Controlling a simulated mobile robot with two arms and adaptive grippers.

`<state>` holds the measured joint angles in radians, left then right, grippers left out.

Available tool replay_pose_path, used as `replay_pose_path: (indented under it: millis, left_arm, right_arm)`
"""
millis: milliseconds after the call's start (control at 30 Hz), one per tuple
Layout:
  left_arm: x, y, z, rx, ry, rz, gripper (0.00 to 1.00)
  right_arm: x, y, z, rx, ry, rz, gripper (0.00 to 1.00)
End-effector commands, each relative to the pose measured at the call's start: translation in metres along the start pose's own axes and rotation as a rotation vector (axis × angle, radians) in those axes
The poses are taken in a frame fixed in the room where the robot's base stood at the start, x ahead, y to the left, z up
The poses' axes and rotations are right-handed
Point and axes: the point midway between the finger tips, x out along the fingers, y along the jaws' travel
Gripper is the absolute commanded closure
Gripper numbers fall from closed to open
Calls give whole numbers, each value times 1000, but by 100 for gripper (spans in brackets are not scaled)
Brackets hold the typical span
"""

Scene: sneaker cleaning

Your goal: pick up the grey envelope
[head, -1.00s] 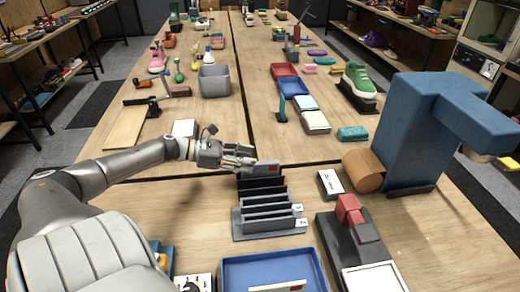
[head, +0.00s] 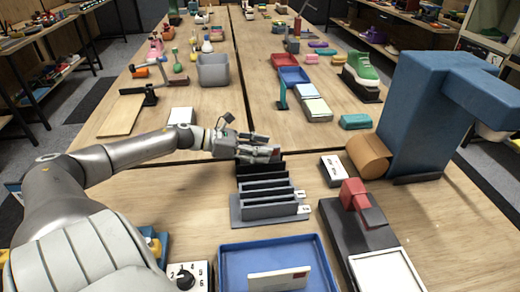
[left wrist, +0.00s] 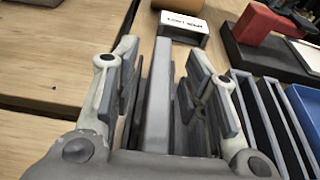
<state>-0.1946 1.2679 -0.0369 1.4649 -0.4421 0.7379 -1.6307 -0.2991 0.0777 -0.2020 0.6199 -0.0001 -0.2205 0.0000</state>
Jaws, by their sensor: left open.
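The grey envelope (left wrist: 158,95) shows edge-on in the left wrist view as an upright grey slab between my left fingers. In the head view only a small part with a red mark (head: 275,154) shows, at the back of the dark slotted rack (head: 262,213); the fingers hide most of it. My left gripper (head: 262,150) is open, with one finger on each side of the envelope. In the left wrist view the gripper (left wrist: 163,85) shows small gaps beside the slab. The envelope's lower edge is hidden. My right gripper is not in view.
A blue tray (head: 229,264) holding a pale envelope (head: 280,280) is in front of the rack. A white-labelled block (head: 332,170), a red-and-black press (head: 355,195) and a big blue stand (head: 425,110) are at the right. Bare tabletop lies left of the rack.

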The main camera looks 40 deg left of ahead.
Motion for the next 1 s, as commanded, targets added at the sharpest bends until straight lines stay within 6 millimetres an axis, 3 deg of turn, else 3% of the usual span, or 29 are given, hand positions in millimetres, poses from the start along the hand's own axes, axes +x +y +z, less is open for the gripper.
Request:
replay_pose_path:
  millis: [33, 333, 733, 1000]
  left_arm:
    - [0, 0, 0, 0, 0, 0, 64]
    - [0, 0, 0, 0, 0, 0, 100]
    - [0, 1, 2, 0, -1, 1, 100]
    - [-1, 7, 20, 2, 0, 2, 100]
  right_arm:
    - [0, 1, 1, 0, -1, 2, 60]
    - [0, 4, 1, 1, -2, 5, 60]
    - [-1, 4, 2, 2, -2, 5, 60]
    - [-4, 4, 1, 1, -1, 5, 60]
